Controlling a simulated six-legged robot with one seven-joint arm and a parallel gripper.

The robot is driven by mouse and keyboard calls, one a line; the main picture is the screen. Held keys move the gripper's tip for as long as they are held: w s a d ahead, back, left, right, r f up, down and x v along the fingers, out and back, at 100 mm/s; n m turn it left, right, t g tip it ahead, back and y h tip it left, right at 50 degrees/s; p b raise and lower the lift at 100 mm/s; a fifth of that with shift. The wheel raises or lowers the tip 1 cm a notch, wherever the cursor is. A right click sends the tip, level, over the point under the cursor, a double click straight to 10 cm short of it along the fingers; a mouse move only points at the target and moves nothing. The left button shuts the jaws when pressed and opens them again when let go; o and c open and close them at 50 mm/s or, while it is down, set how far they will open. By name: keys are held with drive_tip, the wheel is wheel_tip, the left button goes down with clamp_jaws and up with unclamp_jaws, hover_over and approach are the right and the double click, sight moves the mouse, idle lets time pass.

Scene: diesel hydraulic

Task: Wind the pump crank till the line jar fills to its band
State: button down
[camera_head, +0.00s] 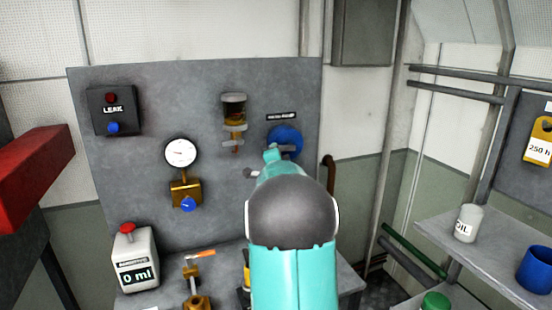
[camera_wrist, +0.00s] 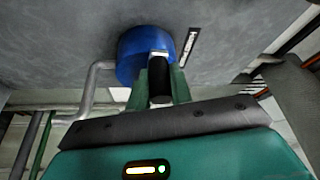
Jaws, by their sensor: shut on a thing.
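The blue round pump (camera_head: 285,141) is mounted on the grey panel, right of the line jar. In the wrist view its blue body (camera_wrist: 135,58) carries a crank with a black handle (camera_wrist: 159,78). My gripper (camera_wrist: 160,88) is shut on that handle, one green finger on each side. In the head view my gripper (camera_head: 271,156) is in front of the pump and my arm hides much of the crank. The line jar (camera_head: 234,108) is a small glass on the panel with brownish liquid; its band and exact level are too small to tell.
A gauge (camera_head: 181,152) on a brass block, a LEAK box (camera_head: 111,110) and a box reading 0 ml (camera_head: 136,262) are at left. A red beam (camera_head: 35,175) juts in at far left. An OIL can (camera_head: 468,223) and a blue mug (camera_head: 536,268) stand on the right shelf.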

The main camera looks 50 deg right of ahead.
drive_tip(key=shift+s+d+r+m+g, duration=0.15)
drive_tip(key=shift+r+m+g, duration=0.25)
drive_tip(key=shift+r+m, duration=0.5)
drive_tip(key=shift+f, duration=0.1)
drive_tip(key=c, duration=1.3)
unclamp_jaws()
drive_tip(key=shift+o, duration=0.2)
drive_tip(key=r+v, duration=0.1)
drive_tip(key=v, duration=1.2)
drive_tip(key=shift+s+a+f, duration=0.25)
drive_tip(key=shift+a+f, duration=0.05)
drive_tip(key=shift+f, duration=0.1)
